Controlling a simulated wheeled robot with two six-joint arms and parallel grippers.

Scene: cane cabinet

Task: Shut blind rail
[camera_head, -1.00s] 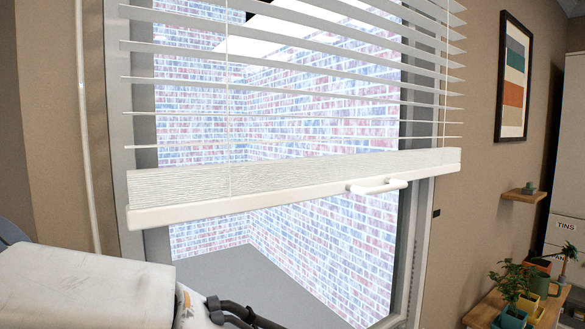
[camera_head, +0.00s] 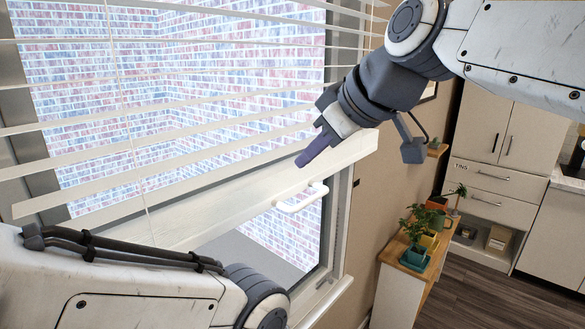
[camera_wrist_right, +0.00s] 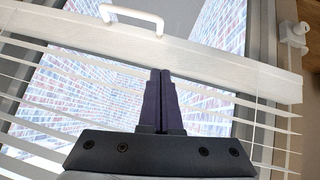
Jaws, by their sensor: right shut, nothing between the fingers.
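The white blind's bottom rail (camera_head: 240,205) hangs across the window, with the slats above it spread apart and a gap of window showing below it. A white handle (camera_head: 301,197) sticks out from the rail's front. My right gripper (camera_head: 303,163) is shut and empty, just above the handle and in front of the blind. In the right wrist view, its closed fingers (camera_wrist_right: 161,74) point at the rail (camera_wrist_right: 205,62), with the handle (camera_wrist_right: 131,17) a little beyond and to the left, apart from them. My left arm crosses the lower left, but its gripper is out of view.
The window frame (camera_head: 333,225) stands right of the rail. A wooden shelf with potted plants (camera_head: 415,240) is to the right, with a cabinet (camera_head: 490,180) behind it. The floor (camera_head: 470,290) there is clear.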

